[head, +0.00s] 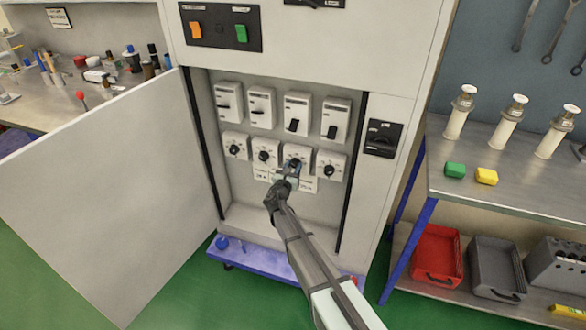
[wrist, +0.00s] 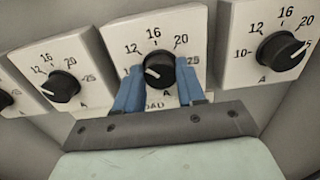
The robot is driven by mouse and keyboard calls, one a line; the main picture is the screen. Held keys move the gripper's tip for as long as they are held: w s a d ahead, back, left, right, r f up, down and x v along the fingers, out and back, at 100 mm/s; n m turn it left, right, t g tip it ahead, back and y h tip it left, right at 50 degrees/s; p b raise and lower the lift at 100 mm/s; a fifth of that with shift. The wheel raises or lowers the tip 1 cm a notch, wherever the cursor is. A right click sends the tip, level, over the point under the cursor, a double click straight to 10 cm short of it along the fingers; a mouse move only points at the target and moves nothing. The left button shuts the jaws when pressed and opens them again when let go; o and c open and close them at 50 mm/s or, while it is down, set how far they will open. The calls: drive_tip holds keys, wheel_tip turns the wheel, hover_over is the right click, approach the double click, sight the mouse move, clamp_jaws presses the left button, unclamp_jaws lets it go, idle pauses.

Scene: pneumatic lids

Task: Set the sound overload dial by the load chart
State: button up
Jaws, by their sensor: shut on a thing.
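Below the breakers in the open cabinet is a row of white overload dials with black knobs: far left (head: 233,150), second (head: 264,157), third (wrist: 160,70) and far right (head: 330,171). My gripper (wrist: 160,88) is shut on the third knob, one blue finger on each side. That knob's white mark points left and slightly down, below the 12. The second dial (wrist: 62,87) also has its mark to the lower left. The right dial (wrist: 283,50) has its mark toward the upper right. A label plate (head: 262,175) below the dials is partly hidden; its text is mostly unreadable.
Breakers with black levers (head: 297,115) sit above the dials. The open cabinet door (head: 110,200) stands at left. A black rotary switch (head: 382,139) is on the right frame. A bench (head: 500,190) with yellow and green blocks stands at right.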

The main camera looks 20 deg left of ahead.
drive_tip(key=shift+m, duration=0.4)
drive_tip(key=m, duration=0.3)
drive_tip(key=shift+m, duration=0.3)
drive_tip(key=shift+d+f+m, duration=0.1)
drive_tip(key=shift+m, duration=2.1)
drive_tip(key=o, duration=1)
drive_tip(key=shift+o, duration=0.2)
drive_tip(key=shift+s, duration=0.1)
drive_tip(key=s, duration=1.3)
drive_tip(key=shift+s, duration=0.35)
